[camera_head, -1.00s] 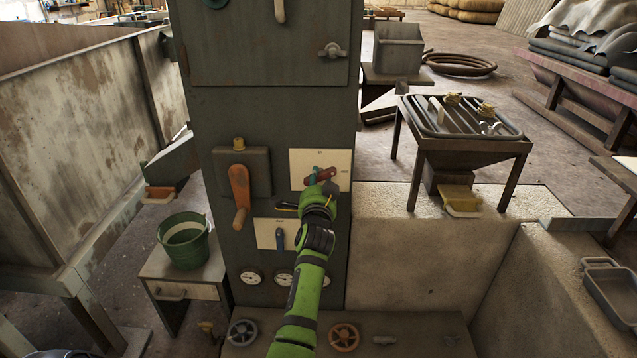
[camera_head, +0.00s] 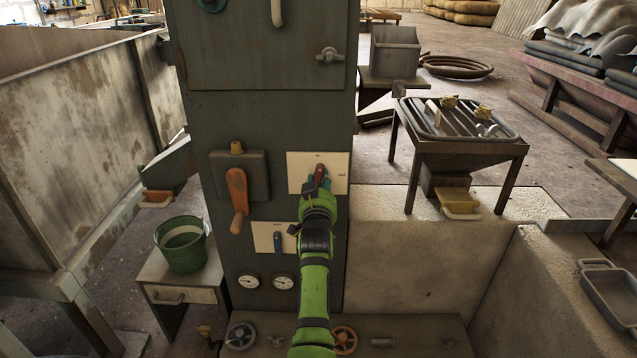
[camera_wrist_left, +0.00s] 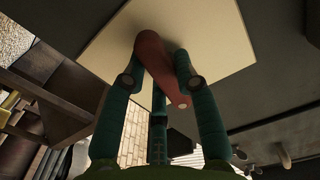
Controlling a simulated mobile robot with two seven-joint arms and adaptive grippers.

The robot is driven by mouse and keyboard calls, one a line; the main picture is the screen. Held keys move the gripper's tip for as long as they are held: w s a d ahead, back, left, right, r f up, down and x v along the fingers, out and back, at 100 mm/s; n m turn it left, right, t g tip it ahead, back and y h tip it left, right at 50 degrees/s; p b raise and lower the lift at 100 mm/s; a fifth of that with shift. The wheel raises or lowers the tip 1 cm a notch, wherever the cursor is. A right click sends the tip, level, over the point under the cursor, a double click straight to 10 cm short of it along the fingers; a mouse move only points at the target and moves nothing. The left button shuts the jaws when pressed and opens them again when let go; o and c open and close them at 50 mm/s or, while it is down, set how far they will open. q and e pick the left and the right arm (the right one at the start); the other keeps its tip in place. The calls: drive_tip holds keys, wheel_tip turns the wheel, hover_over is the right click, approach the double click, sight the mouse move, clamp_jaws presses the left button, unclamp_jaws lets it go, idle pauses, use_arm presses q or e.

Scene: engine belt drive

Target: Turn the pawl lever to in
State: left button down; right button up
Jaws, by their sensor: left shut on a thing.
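The pawl lever (camera_head: 320,171) is a red handle on a pale plate (camera_head: 339,159) on the dark cabinet front. In the head view it stands nearly upright, with its upper end near a small mark at the plate's top. The mark is too small to read surely. My left gripper (camera_head: 318,184) is shut on the lever, and its green arm hides the lever's lower part. In the left wrist view the teal fingers (camera_wrist_left: 157,80) flank the red lever (camera_wrist_left: 158,62) on both sides, with a third finger below. My right gripper is not in view.
An orange lever (camera_head: 238,197) hangs on a box to the left. A blue lever (camera_head: 277,242) on a lower plate sits close left of my arm. Gauges (camera_head: 248,282) and handwheels (camera_head: 240,335) lie below. A green bucket (camera_head: 182,243) stands on the left.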

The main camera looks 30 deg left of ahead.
sight(320, 139)
use_arm(q)
drive_tip(key=shift+r+n, duration=0.15)
drive_tip(key=shift+n, duration=1.05)
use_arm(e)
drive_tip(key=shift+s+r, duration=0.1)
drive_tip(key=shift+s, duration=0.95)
use_arm(q)
drive_tip(key=c, duration=0.9)
unclamp_jaws()
drive_tip(key=shift+c, duration=0.2)
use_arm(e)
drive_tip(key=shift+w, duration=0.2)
use_arm(q)
drive_tip(key=shift+r, duration=0.15)
wheel_tip(320, 139, up, 10)
drive_tip(key=shift+f, duration=0.15)
